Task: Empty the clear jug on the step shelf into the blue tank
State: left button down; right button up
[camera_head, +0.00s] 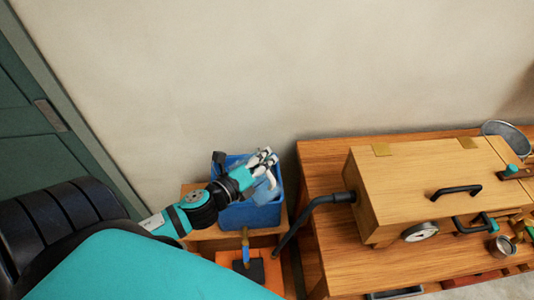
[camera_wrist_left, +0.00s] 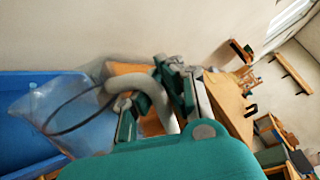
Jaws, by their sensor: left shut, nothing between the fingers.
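The blue tank (camera_head: 263,217) stands on a low wooden step shelf (camera_head: 192,190) against the wall, left of the bench. The clear jug (camera_head: 263,190) is over the tank's opening and looks tilted. In the left wrist view the jug (camera_wrist_left: 72,112) shows see-through with a dark rim line, in front of the tank (camera_wrist_left: 22,135). Its thick grey handle (camera_wrist_left: 150,86) curves beside my left fingers. My left gripper (camera_head: 266,156) is shut, at the jug's handle above the tank. Whether the jug holds liquid cannot be told. My right gripper is not in view.
A wooden box with a dark handle (camera_head: 430,180) and a round gauge (camera_head: 420,232) sits on the bench (camera_head: 325,160). A black bent pipe (camera_head: 312,208) runs from the box down beside the tank. A metal bowl (camera_head: 505,138) stands far right.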

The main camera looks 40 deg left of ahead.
pick_arm(q)
jog(key=shift+w+a+r, duration=0.1)
jog(key=shift+r, duration=0.05)
dwell(0.3)
